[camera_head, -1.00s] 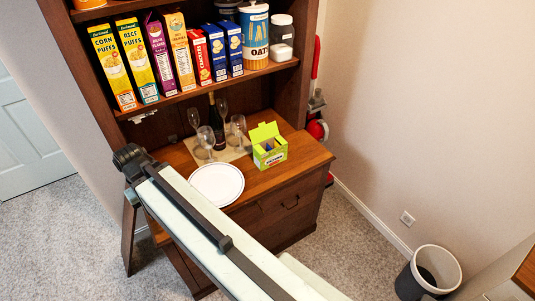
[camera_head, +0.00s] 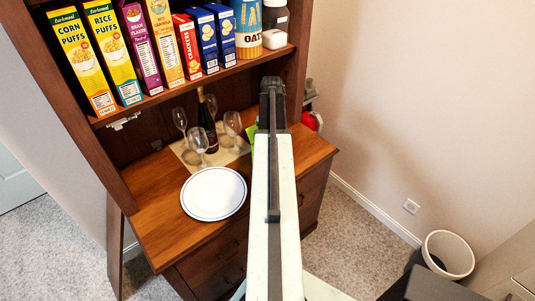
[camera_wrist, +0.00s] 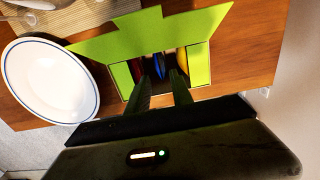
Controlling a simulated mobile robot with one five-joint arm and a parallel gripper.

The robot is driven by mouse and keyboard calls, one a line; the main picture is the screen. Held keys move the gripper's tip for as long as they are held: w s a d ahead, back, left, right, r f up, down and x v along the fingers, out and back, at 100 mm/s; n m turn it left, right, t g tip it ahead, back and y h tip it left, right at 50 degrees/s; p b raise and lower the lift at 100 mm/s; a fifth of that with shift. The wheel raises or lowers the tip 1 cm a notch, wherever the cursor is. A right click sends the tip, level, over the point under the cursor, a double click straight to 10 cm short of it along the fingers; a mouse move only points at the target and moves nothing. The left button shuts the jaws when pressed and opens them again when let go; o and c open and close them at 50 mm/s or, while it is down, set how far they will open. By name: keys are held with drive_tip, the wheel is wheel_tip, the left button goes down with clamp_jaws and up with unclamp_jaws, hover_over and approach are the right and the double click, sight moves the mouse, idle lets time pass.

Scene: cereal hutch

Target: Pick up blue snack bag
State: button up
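An open lime-green box (camera_wrist: 202,62) stands on the wooden counter in the wrist view, its flaps spread. Inside it are a blue snack bag (camera_wrist: 158,65), a yellow-orange one (camera_wrist: 180,62) and a dark red one at the left. My gripper (camera_wrist: 162,80) is open, its two dark fingers reaching over the box's near edge toward the bags. The blue bag shows just beyond the gap between the fingertips; I cannot tell whether they touch it. In the head view, my arm hides nearly all of the green box (camera_head: 251,136).
A white plate (camera_head: 214,193) with a blue rim lies left of the box. Several wine glasses (camera_head: 233,124) and a dark bottle (camera_head: 207,128) stand behind the plate on a mat. A shelf (camera_head: 160,98) with cereal boxes overhangs the counter.

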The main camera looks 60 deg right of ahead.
wheel_tip(320, 180, down, 8)
drive_tip(key=b, duration=0.7)
drive_tip(key=shift+s+r, duration=0.1)
drive_tip(key=shift+r, duration=0.15)
clamp_jaws()
